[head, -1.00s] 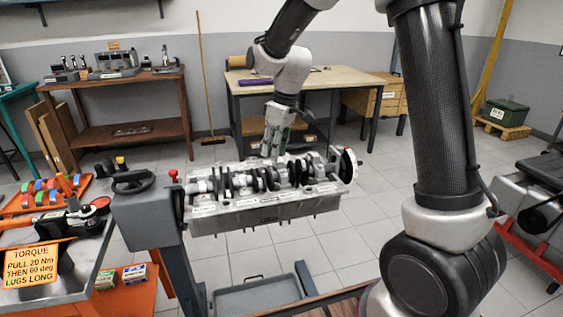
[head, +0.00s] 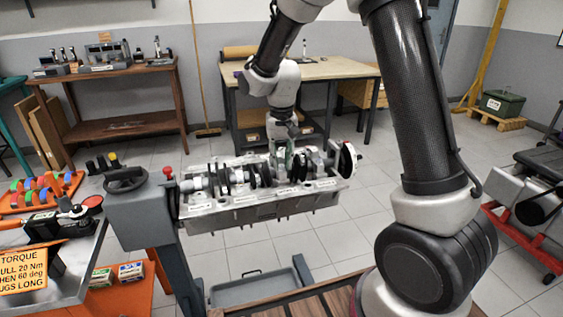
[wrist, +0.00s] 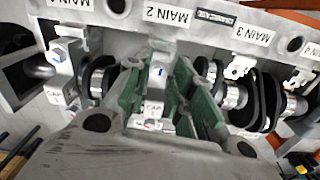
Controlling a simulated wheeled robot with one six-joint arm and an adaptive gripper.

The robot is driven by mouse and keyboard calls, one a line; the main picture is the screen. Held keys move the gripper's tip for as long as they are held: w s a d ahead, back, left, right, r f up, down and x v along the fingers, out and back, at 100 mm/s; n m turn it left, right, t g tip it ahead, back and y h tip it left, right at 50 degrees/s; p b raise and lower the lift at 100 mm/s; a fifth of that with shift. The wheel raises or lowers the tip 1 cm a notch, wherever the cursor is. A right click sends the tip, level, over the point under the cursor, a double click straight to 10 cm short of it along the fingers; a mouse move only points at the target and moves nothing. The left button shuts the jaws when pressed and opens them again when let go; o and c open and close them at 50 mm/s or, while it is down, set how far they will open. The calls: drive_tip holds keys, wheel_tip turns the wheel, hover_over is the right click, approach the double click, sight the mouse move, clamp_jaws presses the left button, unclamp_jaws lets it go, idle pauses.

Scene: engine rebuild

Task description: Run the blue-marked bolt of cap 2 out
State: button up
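The engine block (head: 260,208) lies on its stand with the crankshaft and main caps facing up. In the wrist view, cap 2 (wrist: 153,109) is a light metal cap below the MAIN 2 label. A blue mark (wrist: 161,72) shows on its far end, near the label; a red mark shows at its near end. My gripper (wrist: 157,88) has its green-padded fingers apart, one on each side of cap 2; it also shows low over the block in the head view (head: 284,156). I cannot tell whether the fingers touch the cap. The bolt is partly hidden.
Neighbouring caps and crank webs (wrist: 232,95) stand close on both sides of the fingers. A cart with a torque sign (head: 22,272) is at the left. A grey tray (head: 255,289) lies below the block. Workbenches stand behind.

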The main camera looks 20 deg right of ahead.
drive_tip(key=shift+f, duration=0.5)
clamp_jaws()
drive_tip(key=n, duration=0.4)
drive_tip(key=shift+n, duration=0.4)
unclamp_jaws()
drive_tip(key=shift+r, duration=0.15)
